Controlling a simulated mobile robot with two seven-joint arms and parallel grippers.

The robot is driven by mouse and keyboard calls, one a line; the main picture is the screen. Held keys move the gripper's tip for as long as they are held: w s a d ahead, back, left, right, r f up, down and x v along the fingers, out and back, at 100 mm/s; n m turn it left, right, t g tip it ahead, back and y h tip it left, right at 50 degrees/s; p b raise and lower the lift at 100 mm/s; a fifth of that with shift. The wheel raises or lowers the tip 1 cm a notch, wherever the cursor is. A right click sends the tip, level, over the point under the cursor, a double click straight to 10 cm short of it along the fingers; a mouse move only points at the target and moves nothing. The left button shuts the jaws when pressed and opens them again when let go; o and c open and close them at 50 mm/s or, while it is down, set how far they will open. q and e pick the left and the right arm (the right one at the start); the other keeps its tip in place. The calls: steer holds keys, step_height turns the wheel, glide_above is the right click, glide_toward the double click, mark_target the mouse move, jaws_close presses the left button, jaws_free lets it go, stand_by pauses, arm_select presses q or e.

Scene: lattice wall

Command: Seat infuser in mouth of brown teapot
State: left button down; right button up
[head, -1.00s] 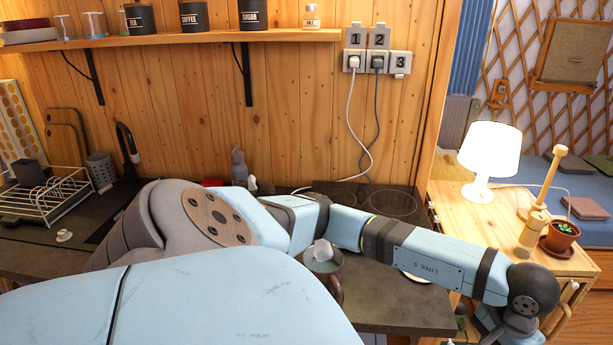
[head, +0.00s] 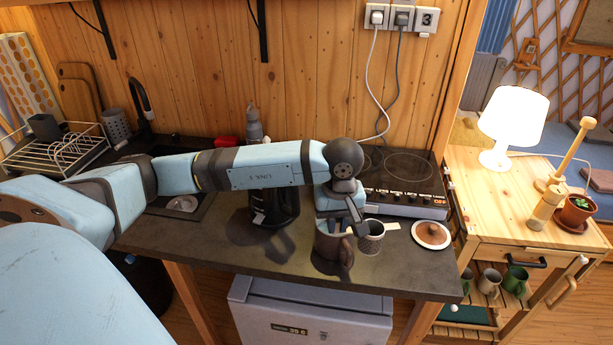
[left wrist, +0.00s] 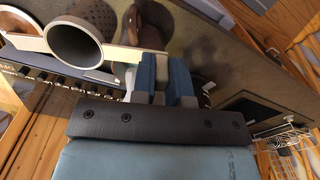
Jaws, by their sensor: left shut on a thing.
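The brown teapot (head: 326,245) stands on the dark counter, its mouth partly hidden by my left wrist. The grey perforated infuser (head: 371,243) is upright close to its right, with a pale tab sticking out from its rim. My left gripper (head: 359,227) is at the infuser's left side, shut on its near tab. In the left wrist view the fingers (left wrist: 163,78) close at the end of the pale strip across the infuser's rim (left wrist: 88,20). A brown shape, likely the teapot (left wrist: 150,35), shows just behind. I cannot tell whether the infuser clears the counter. My right gripper is out of view.
A brown lid (head: 432,233) lies on a white disc at the counter's right end. A black kettle (head: 272,212) stands left of the teapot. The hob (head: 405,180) lies behind the infuser. The counter's front edge is close to the teapot.

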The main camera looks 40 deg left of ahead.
arm_select(q)
steer(key=a+r+n+p, duration=0.1)
steer(key=a+r+n, duration=0.3)
steer(key=a+n, duration=0.2)
steer(key=n, duration=0.2)
steer(key=shift+w+a+r+n+p, duration=0.15)
steer(key=shift+w+r+n+p, duration=0.1)
steer(key=shift+n+p, duration=0.1)
step_height(320, 180, down, 5)
steer(key=b, duration=0.5)
steer(key=shift+f, duration=0.1)
steer(key=shift+b, duration=0.8)
stand_by(1.0)
